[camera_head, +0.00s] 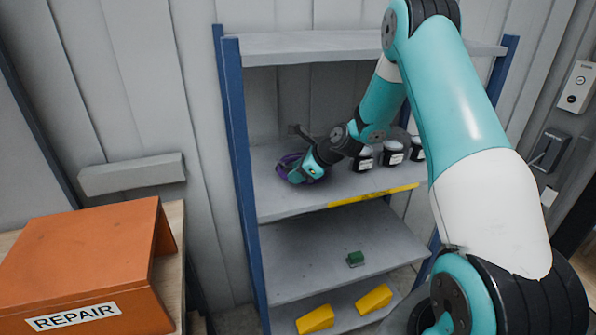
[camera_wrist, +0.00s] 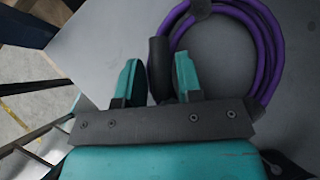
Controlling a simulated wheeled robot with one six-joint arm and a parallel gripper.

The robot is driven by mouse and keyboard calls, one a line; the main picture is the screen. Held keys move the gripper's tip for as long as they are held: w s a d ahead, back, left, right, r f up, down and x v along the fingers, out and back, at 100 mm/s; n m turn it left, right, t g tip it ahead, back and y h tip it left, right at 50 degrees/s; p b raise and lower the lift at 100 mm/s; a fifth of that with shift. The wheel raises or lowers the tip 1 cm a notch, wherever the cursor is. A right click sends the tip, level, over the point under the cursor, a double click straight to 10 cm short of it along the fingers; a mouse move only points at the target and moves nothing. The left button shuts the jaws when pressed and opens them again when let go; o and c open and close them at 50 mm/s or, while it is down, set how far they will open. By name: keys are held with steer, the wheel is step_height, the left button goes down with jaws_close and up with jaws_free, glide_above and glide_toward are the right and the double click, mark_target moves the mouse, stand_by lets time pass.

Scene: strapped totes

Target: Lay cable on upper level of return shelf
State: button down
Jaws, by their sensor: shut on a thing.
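The cable (camera_wrist: 275,52) is a purple coil with black end pieces. In the wrist view one black piece (camera_wrist: 159,70) lies between the two teal fingers of my gripper (camera_wrist: 157,78), which is shut on it. In the head view my gripper (camera_head: 297,173) holds the purple cable (camera_head: 286,160) at the left part of a shelf board with a yellow strip. The coil is at or just above this board; I cannot tell whether it bears weight. The blue-posted grey shelf (camera_head: 400,182) has several boards, one above this one and others below.
Several dark jars with white labels (camera_head: 392,157) stand right of my gripper on the same board. A green block (camera_head: 355,258) and yellow wedges (camera_head: 374,298) lie on lower boards. An orange REPAIR box (camera_head: 85,250) stands at left.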

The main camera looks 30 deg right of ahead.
steer(key=shift+f, duration=0.35)
steer(key=c, duration=0.8)
jaws_free()
steer(key=b+v, duration=0.3)
steer(key=v, duration=0.9)
steer(key=s+a+r+n+g+y, duration=0.1)
steer(key=s+a+r+n+g, duration=0.3)
steer(key=a+n, duration=0.6)
steer(key=s+a+r+n, duration=0.3)
steer(key=s+a+n, duration=0.4)
steer(key=a, duration=0.5)
steer(key=s+a+n+g, duration=0.1)
steer(key=s+a+n, duration=0.1)
steer(key=s+n, duration=0.3)
steer(key=s+a+r+n+g, duration=0.1)
steer(key=s+a+n, duration=0.2)
steer(key=s+n, duration=0.2)
steer(key=s+a+n+g+h, duration=0.1)
steer(key=s+a+n, duration=0.1)
steer(key=s+n, duration=0.4)
steer(key=shift+s+a+r+n+g, duration=0.1)
steer(key=shift+a+r+n+g, duration=0.1)
steer(key=shift+n, duration=0.25)
steer(key=shift+a+r+n+g, duration=0.1)
steer(key=shift+n+g, duration=0.1)
steer(key=shift+n, duration=0.25)
